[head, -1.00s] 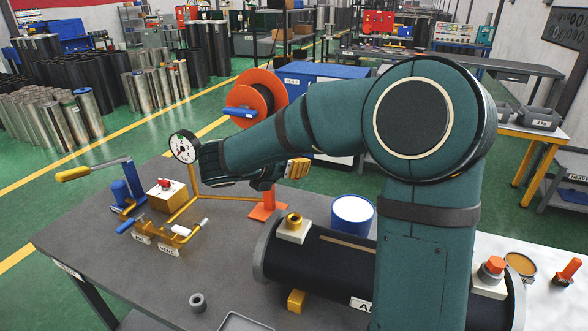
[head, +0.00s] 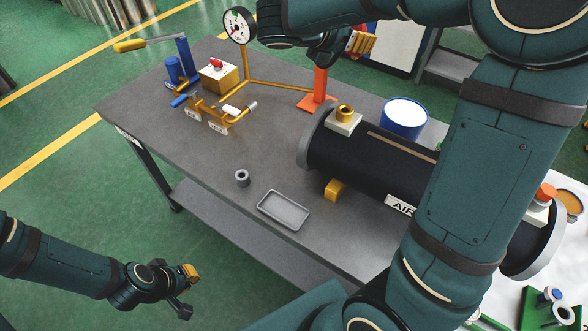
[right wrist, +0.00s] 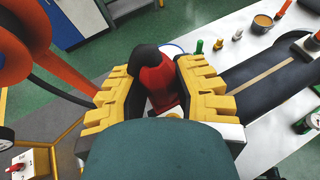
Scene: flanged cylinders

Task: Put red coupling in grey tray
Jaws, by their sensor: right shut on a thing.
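The red coupling (right wrist: 157,88) is between the yellow fingers of my right gripper (right wrist: 155,95) in the right wrist view, with a curved black hose-like piece against it. My right gripper also shows in the head view (head: 362,42), high over the far edge of the table, shut on the coupling, which is mostly hidden there. The shallow grey tray (head: 284,210) lies empty near the table's front edge, well below and nearer than my right gripper. My left gripper (head: 186,290) hangs in front of the table at lower left, its fingers apart and empty.
A black cylinder (head: 372,155) with end flanges lies right of the tray. A grey ring (head: 242,178) stands left of the tray. A gauge (head: 239,25), a yellow block (head: 219,79) and an orange stand (head: 318,95) are farther back.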

